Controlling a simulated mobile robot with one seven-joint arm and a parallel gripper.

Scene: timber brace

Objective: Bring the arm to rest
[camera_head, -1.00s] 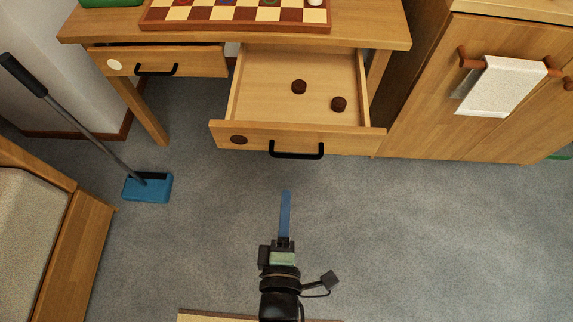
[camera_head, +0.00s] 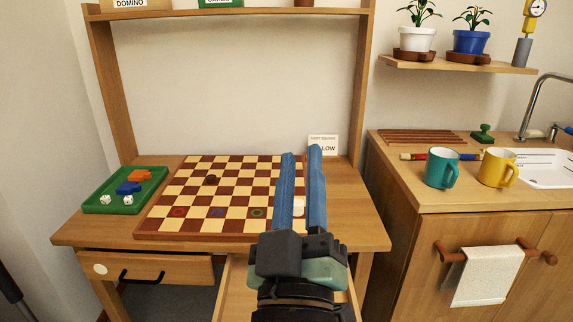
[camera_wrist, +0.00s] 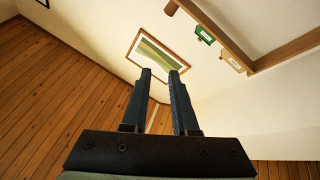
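My gripper (camera_head: 302,151) is raised in front of the desk, its two long blue fingers pointing up and away, over the right part of the checkerboard in the picture. The fingers are apart with nothing between them. The wrist view also shows my gripper (camera_wrist: 160,72) open and empty, with a wall and a framed picture (camera_wrist: 155,53) beyond it.
The checkerboard (camera_head: 185,190) lies on the desk (camera_head: 350,215), with a green tray (camera_head: 95,190) at its left. The right drawer (camera_head: 232,290) stands open, largely hidden behind my arm. A teal mug (camera_head: 440,169) and a yellow mug (camera_head: 496,168) stand on the right counter.

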